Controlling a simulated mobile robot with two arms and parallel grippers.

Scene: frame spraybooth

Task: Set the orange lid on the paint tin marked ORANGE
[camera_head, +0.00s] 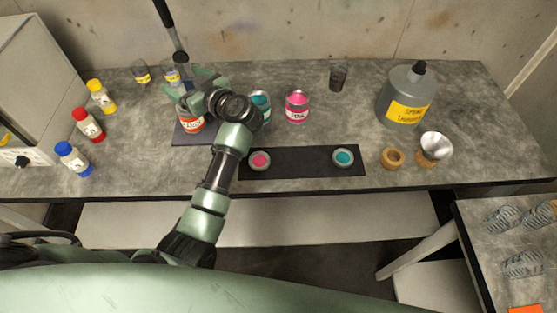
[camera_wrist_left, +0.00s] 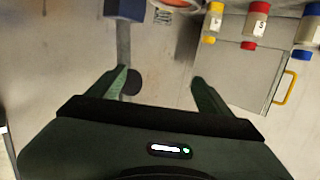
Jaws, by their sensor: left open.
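The paint tin marked ORANGE (camera_head: 192,125), its label partly covered, stands on a dark square pad (camera_head: 185,138) at the left of the bench. My left gripper (camera_head: 190,84) is open just behind and above the tin in the head view. In the left wrist view my left gripper (camera_wrist_left: 165,82) has its fingers apart with nothing between them. A round orange-edged rim (camera_wrist_left: 175,3) shows there at the top edge, cut off. The tin's top is mostly hidden by my gripper, and I cannot clearly tell whether the orange lid is on it. My right gripper is not in view.
A pink tin (camera_head: 297,107) and a teal tin (camera_head: 261,105) stand right of my arm. A black mat (camera_head: 300,162) holds pink (camera_head: 260,160) and teal (camera_head: 343,158) lids. Several small bottles stand left; a grey jug (camera_head: 405,97) stands right. A dark post rises behind my gripper.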

